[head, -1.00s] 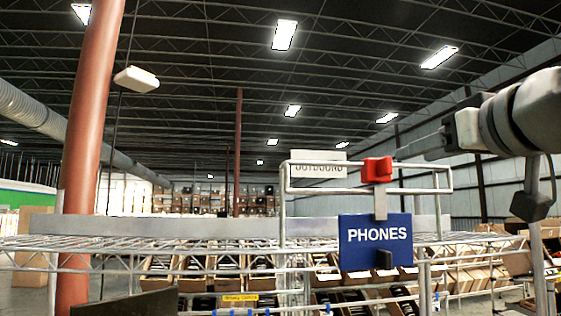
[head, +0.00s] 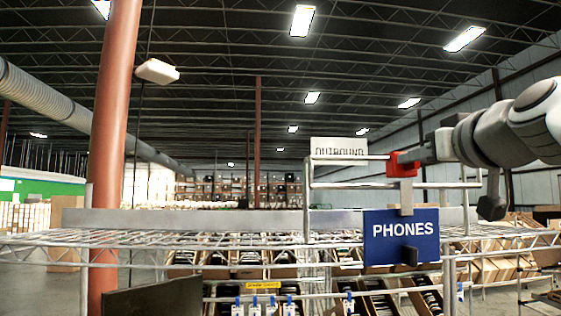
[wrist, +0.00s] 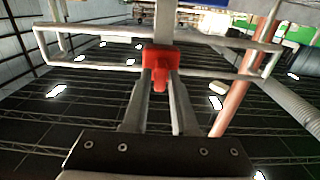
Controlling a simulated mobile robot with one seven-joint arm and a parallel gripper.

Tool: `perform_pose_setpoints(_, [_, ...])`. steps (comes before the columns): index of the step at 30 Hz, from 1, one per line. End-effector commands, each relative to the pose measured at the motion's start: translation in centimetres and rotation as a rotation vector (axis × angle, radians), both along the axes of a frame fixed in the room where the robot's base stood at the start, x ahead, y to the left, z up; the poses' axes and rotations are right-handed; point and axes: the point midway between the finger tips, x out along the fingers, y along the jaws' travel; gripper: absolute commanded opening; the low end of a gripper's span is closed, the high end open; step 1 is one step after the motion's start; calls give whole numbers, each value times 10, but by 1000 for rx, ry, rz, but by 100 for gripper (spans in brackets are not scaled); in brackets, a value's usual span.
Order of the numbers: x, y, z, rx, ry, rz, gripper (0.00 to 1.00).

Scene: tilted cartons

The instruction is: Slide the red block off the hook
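The red block (head: 401,163) sits at the top of a grey upright strip (head: 406,197) above the blue PHONES sign (head: 401,238). My gripper (head: 408,158) reaches it from the right, its tips overlapping the block in the head view. In the wrist view the block (wrist: 161,59) is at the ends of my two fingers (wrist: 160,82), with its narrow lower stub between them. The fingers are apart, and gaps show beside the stub. Whether the fingertips touch the block is hard to tell. The hook itself is not clearly visible.
A wire rack (head: 200,239) with a metal tube frame (head: 309,200) surrounds the sign. A white OUTBOUND sign (head: 339,149) stands left of the block. Cartons (head: 370,290) lie tilted below. A red column (head: 116,150) stands at left.

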Motion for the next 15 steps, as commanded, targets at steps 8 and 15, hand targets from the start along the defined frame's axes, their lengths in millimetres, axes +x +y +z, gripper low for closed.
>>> perform_pose_setpoints(8, [0,0,0,0,0,0,0])
perform_pose_setpoints(15, [0,0,0,0,0,0,0])
